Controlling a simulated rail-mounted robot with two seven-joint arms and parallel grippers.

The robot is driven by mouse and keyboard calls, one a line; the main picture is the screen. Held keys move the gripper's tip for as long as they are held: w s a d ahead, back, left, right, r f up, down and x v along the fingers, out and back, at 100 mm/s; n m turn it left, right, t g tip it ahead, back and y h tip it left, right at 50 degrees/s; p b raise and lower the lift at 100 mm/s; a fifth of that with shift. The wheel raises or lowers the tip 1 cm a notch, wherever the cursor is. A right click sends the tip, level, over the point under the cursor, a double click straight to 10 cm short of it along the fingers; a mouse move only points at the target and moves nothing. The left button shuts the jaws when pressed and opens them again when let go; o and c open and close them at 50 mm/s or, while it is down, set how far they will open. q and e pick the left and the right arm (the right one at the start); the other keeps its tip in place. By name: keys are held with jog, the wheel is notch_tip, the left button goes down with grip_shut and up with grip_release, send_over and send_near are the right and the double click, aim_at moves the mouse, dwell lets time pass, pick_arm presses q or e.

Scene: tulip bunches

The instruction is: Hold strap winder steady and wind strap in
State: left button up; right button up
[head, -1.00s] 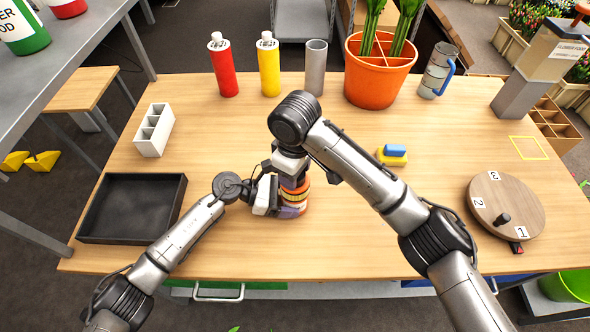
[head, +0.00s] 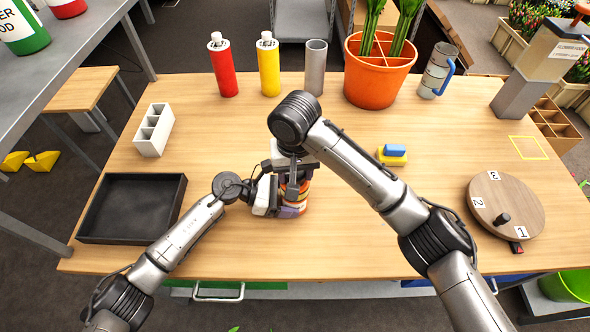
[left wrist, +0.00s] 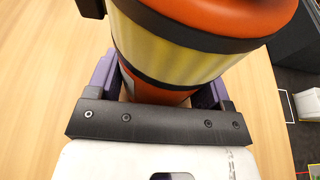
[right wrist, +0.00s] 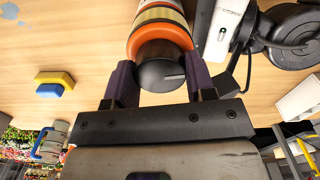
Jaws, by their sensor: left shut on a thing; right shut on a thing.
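The strap winder (head: 296,194) stands upright near the front middle of the table, partly hidden by my grippers. It is a banded orange and cream cylinder, seen close in the left wrist view (left wrist: 185,50). My left gripper (left wrist: 157,88) is shut around its lower body from the left. A dark round knob (right wrist: 160,72) caps its top. My right gripper (right wrist: 160,85) comes down from above, with its purple fingers on both sides of the knob, shut on it. No loose strap can be made out.
A black tray (head: 84,225) and a white divided box (head: 154,130) lie left. Red (head: 223,65) and yellow (head: 268,64) bottles, a grey tube (head: 315,67) and an orange pot (head: 379,83) stand behind. A sponge (head: 392,158) and round board (head: 522,206) lie right.

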pick_arm(q)
jog(key=shift+a+f, duration=0.1)
pick_arm(e)
jog(key=shift+m, duration=1)
jog(key=o, duration=0.9)
jog(key=shift+o, duration=0.2)
jog(key=shift+r, duration=3.95)
